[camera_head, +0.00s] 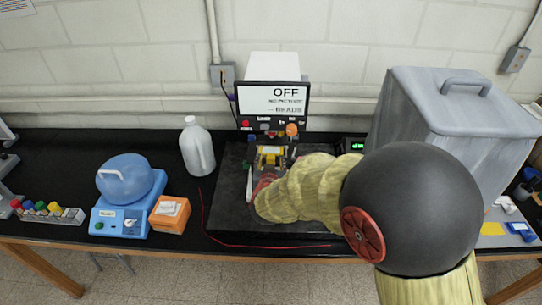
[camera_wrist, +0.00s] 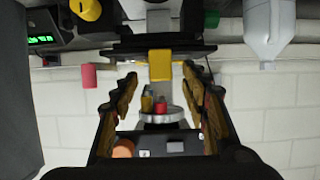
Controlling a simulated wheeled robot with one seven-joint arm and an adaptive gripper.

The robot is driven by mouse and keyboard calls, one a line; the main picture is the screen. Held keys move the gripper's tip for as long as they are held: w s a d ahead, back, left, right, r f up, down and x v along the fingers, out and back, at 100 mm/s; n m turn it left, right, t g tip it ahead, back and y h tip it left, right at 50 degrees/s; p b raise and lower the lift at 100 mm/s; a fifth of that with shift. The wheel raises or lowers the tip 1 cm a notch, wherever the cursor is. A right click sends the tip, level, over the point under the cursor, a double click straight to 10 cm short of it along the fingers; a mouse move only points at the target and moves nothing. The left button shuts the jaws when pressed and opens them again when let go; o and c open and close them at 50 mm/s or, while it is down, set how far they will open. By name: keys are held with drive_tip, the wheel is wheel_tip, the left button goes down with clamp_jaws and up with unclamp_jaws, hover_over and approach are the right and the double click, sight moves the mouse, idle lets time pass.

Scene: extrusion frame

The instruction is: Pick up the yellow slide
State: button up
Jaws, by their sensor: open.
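The yellow slide (camera_head: 270,150) appears as a small yellow block in the device at the middle of the bench, below the sign reading OFF. In the wrist view the yellow slide (camera_wrist: 160,62) shows upper centre, between and just beyond the fingertips. My gripper (camera_wrist: 160,78) is open, with one finger on each side of the view and nothing held. I cannot tell whether either finger touches the slide. In the head view my arm covers much of the gripper and the front of the device.
A white jug (camera_head: 197,148) stands left of the device. A blue machine (camera_head: 127,195) and an orange box (camera_head: 169,214) are further left. A large grey lidded container (camera_head: 425,110) stands at the right. A red cord (camera_head: 250,244) runs along the front of the dark slab (camera_head: 224,205).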

sight(271, 153)
drive_tip(key=shift+x, duration=1.45)
drive_tip(key=shift+c, duration=1.3)
clamp_jaws()
